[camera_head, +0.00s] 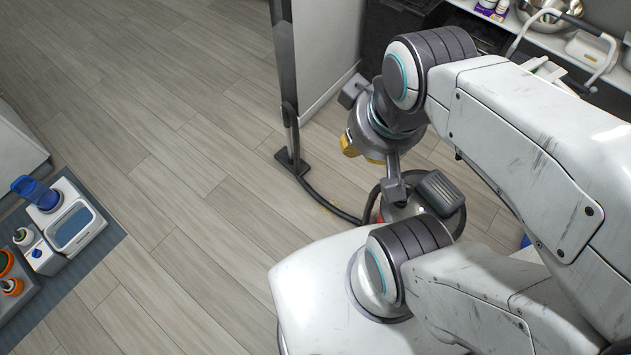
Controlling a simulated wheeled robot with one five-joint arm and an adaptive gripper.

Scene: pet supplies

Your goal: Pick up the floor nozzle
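A dark flat piece (292,162) stands on the floor at the foot of a tall dark pole, left of my arm; it looks like the floor nozzle, but I cannot be sure. My gripper (396,141) is right of it and apart from it. Its two grey fingers are spread wide, and I see nothing held between them. Yellow parts show by the gripper; I cannot tell what they belong to. My arm hides much of the floor below and right of the gripper.
A dark hose (340,212) runs along the floor from near the pole's foot toward a partly hidden round object under my gripper. A white panel (325,55) stands behind the pole. A mat (100,250) with bottles lies at left. A shelf (555,40) holds bowls. The middle floor is clear.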

